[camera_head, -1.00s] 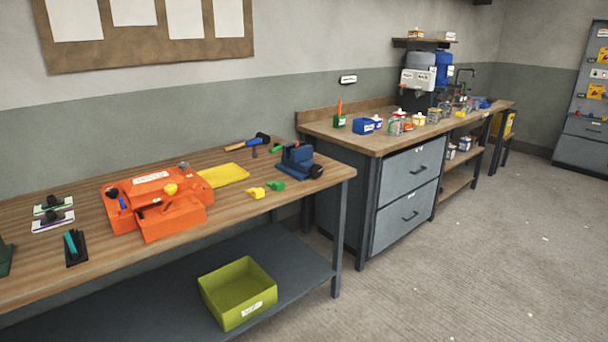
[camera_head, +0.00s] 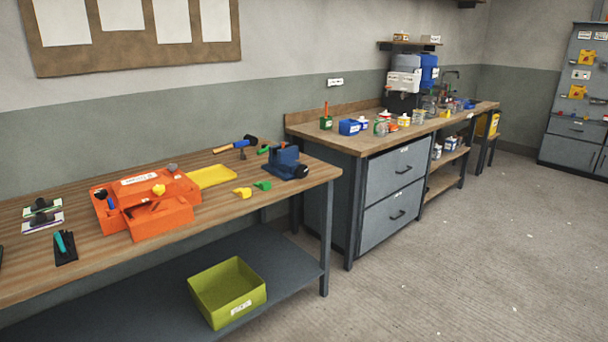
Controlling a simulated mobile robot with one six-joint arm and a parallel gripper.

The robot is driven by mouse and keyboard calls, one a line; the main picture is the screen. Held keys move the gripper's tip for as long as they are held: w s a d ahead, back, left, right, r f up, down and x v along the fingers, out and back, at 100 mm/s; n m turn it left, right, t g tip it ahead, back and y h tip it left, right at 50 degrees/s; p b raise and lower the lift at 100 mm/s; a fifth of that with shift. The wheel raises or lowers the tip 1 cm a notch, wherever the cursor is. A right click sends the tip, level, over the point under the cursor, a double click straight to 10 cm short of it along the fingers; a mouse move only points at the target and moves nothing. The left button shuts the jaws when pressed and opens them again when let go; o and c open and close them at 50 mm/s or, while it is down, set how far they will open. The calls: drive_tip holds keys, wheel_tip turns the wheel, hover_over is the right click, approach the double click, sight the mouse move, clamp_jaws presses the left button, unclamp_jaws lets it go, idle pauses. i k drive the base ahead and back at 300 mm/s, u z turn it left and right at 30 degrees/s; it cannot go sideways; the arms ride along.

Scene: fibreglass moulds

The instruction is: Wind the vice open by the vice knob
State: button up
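The blue vice (camera_head: 284,163) stands near the right end of the wooden workbench (camera_head: 90,257), by its front right corner. The dark vice knob (camera_head: 301,171) faces right, toward the bench's edge. The gap between the jaws is too small to make out from here. My gripper is not in the picture, and nothing touches the vice.
An orange toolbox (camera_head: 150,200), a yellow tray (camera_head: 212,177), yellow and green small pieces and a hammer (camera_head: 236,144) lie on the bench. A green bin (camera_head: 227,291) sits on the lower shelf. A drawer counter (camera_head: 390,190) stands right of the bench. The floor (camera_head: 470,260) in front is clear.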

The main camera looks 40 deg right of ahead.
sight(301, 171)
drive_tip(key=z, duration=0.05)
drive_tip(key=i, duration=0.95)
